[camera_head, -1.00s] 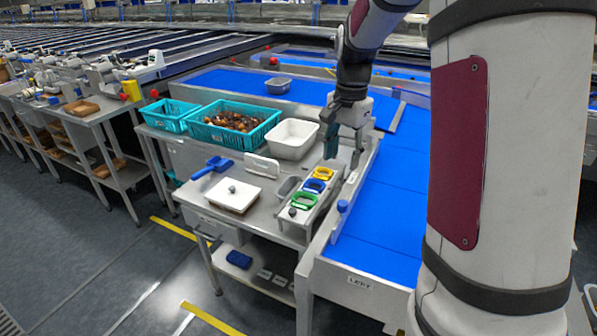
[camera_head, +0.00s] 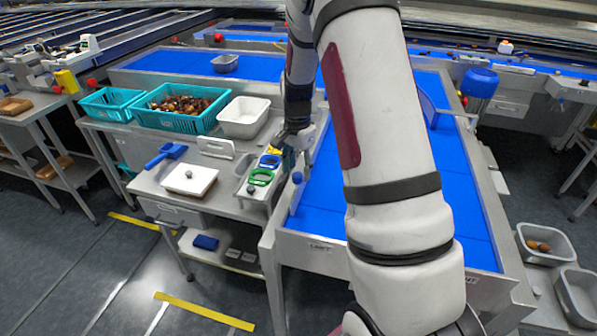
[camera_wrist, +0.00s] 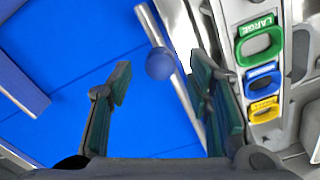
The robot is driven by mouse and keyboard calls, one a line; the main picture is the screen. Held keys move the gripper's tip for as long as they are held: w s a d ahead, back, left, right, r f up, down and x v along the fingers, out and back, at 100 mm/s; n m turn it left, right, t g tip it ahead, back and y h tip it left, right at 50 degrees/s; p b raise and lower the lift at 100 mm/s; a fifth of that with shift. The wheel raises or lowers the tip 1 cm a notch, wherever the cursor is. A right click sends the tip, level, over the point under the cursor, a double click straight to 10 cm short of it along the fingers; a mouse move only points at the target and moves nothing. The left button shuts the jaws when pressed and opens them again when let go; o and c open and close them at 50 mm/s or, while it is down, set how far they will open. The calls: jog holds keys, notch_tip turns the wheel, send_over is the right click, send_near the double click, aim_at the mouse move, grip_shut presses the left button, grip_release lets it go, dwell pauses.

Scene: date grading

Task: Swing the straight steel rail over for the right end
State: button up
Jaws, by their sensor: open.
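The straight steel rail (camera_wrist: 182,92) runs along the belt edge beside the sizing-ring holder in the wrist view. A round blue knob (camera_wrist: 159,63) stands on it; the knob also shows in the head view (camera_head: 297,177). The rail lies at the left side of the blue belt (camera_head: 325,195), near the end plate marked LEFT (camera_head: 320,246). My gripper (camera_wrist: 160,78) is open and empty. In the wrist view the knob shows between its fingers, beyond the tips; I see no contact. My arm hides the belt's middle and part of the RIGHT label (camera_head: 471,280).
Green (camera_wrist: 260,43), blue (camera_wrist: 262,78) and yellow (camera_wrist: 263,109) rings sit close beside the rail. A curved blue guide (camera_head: 428,108) stands on the belt's far right. Grey bins (camera_head: 541,245) stand at the right. A teal crate of dates (camera_head: 180,108) stands on the left bench.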

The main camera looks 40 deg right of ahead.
jog(key=shift+f, duration=0.95)
